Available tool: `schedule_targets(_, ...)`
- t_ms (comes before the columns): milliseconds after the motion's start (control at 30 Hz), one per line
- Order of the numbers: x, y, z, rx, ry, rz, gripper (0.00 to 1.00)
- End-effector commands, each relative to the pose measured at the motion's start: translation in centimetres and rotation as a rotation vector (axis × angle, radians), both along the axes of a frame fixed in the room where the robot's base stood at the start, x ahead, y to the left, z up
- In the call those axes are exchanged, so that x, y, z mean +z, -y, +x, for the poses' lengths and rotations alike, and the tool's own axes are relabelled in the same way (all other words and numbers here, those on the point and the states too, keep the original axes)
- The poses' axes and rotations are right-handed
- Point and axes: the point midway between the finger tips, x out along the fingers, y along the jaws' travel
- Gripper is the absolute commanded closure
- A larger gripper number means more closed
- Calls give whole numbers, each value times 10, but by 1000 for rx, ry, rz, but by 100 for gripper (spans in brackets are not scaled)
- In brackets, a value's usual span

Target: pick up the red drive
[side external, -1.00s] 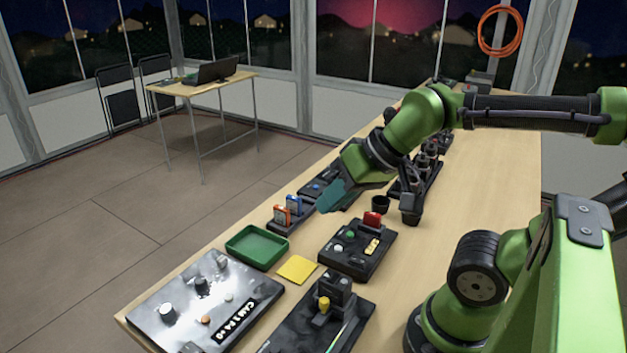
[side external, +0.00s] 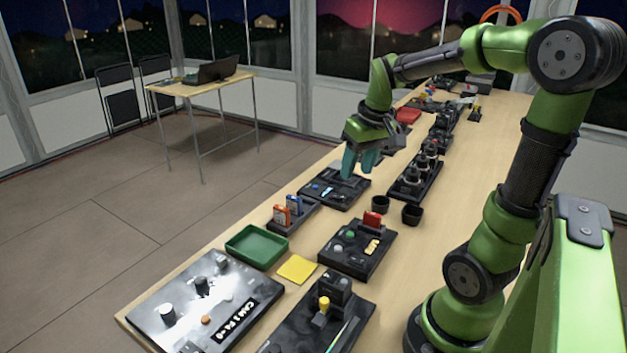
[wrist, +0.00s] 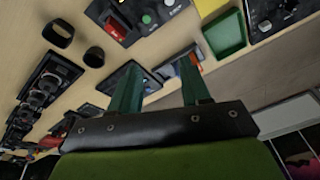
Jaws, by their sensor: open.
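A red-orange drive (side external: 282,215) stands upright in a dark holder (side external: 298,220), with a blue drive (side external: 293,204) beside it. The red-orange drive (wrist: 190,72) also shows in the wrist view, near the right fingertip and partly hidden. My gripper (side external: 359,166) has two teal fingers, apart and pointing down, with nothing between them. It is above the back part of a black panel (side external: 345,198), behind and to the right of the drive holder in the side view. The wrist view shows my gripper (wrist: 160,70) open and empty.
A green tray (side external: 257,246) and a yellow pad (side external: 297,269) lie nearer the camera. A black panel with a red block (side external: 372,219) stands to the right of the holder. Two dark cups (side external: 411,214) and a row of dark knobs (side external: 415,178) are right of my gripper.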

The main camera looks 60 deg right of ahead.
Motion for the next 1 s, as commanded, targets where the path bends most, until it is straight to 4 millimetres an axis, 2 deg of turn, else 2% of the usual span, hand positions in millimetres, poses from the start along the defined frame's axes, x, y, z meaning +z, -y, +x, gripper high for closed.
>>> schedule_targets(33,-6,31,-3,29,-70,-7,53)
schedule_targets(100,-10,63,-10,119,-151,-14,53)
schedule_targets(200,-7,83,-15,256,-212,-23,53)
schedule_targets(300,2,84,-16,369,-228,-35,53)
schedule_targets(467,-6,81,-18,439,-237,-26,53)
schedule_targets(567,-22,80,-18,442,-239,-25,53)
schedule_targets(800,-76,79,-18,440,-238,-22,53)
schedule_targets(1000,-107,79,-18,439,-236,-27,53)
